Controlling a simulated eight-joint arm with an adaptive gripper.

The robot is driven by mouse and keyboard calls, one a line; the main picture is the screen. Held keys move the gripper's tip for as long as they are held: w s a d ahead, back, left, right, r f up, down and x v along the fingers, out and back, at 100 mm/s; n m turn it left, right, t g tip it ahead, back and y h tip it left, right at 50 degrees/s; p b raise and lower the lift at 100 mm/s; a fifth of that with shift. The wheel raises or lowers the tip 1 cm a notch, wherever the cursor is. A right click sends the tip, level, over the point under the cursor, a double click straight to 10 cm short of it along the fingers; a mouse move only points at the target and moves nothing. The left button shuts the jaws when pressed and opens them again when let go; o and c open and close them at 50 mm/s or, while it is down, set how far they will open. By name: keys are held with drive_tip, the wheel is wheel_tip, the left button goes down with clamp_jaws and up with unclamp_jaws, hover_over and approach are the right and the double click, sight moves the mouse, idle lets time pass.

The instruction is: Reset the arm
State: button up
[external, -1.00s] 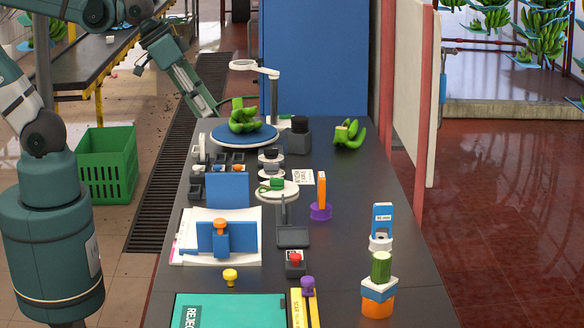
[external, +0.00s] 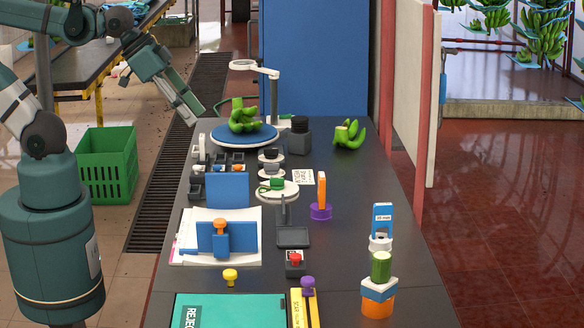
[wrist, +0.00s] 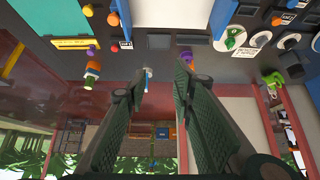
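My gripper (external: 184,108) hangs in the air at the far left of the black table, pointing down and right, clear of its edge. In the wrist view my gripper (wrist: 164,62) has its two green fingers spread apart, with nothing between them. The external view shows my arm bent over from the left, with the base at the lower left.
The table (external: 350,235) holds a blue turntable (external: 216,136) with green bananas (external: 244,120), a ring stand (external: 272,90), a teal board (external: 228,312) and a stack of blocks (external: 380,268). A green crate (external: 106,165) stands on the floor to the left.

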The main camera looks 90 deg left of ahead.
drive_tip(key=shift+f+b, duration=2.55)
drive_tip(key=shift+f, duration=0.25)
